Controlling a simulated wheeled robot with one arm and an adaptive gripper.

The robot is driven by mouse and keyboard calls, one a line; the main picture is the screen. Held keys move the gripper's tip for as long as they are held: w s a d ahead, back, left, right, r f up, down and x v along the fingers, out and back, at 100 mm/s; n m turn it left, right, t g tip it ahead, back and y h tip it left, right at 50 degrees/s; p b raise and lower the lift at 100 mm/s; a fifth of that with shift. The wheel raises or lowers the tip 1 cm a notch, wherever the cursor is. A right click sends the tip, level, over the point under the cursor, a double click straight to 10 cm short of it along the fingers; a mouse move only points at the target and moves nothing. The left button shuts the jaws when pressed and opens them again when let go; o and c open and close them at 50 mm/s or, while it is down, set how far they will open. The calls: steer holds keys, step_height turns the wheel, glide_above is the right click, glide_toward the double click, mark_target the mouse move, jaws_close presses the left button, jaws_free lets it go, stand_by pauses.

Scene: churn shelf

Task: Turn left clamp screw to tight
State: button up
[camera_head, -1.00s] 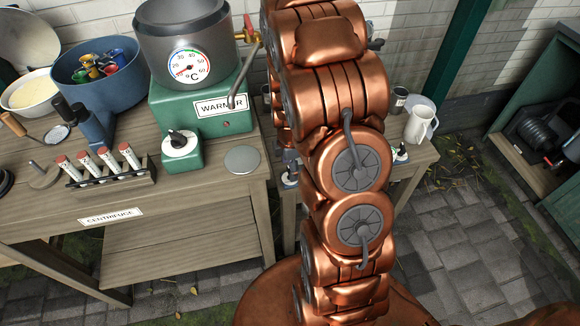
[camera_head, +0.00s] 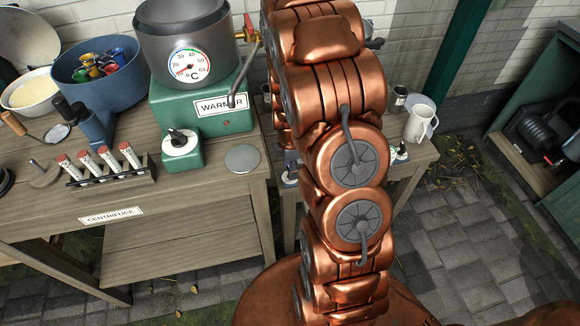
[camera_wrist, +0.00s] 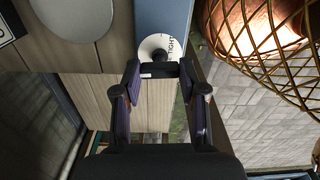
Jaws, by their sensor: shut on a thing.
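The clamp screw shows in the wrist view as a dark crossbar (camera_wrist: 160,69) in front of a round white dial (camera_wrist: 155,44) printed TIGHT. My gripper (camera_wrist: 161,70) has its two fingers at the ends of this bar and is shut on it. The middle of the dial is partly hidden by the bar, and I cannot read a pointer position.
A wooden bench (camera_head: 225,185) on the left carries the green warmer (camera_head: 215,115), a rack of tubes (camera_head: 110,172) and a blue bowl (camera_head: 75,80). A white mug (camera_head: 419,123) stands right of my arm. A wire mesh (camera_wrist: 265,35) is close at the wrist view's upper right.

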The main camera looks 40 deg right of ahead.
steer(key=shift+c, duration=0.5)
steer(key=shift+m+b, duration=0.3)
steer(key=shift+m, duration=0.1)
steer(key=m+b, duration=0.2)
steer(key=m, duration=0.1)
steer(key=shift+w+f+m, duration=0.1)
steer(key=shift+m, duration=0.3)
steer(key=m+b, duration=0.2)
steer(key=m, duration=0.3)
steer(key=m+b, duration=0.1)
steer(key=m, duration=0.4)
steer(key=shift+m+b, duration=0.35)
steer(key=shift+m, duration=1.85)
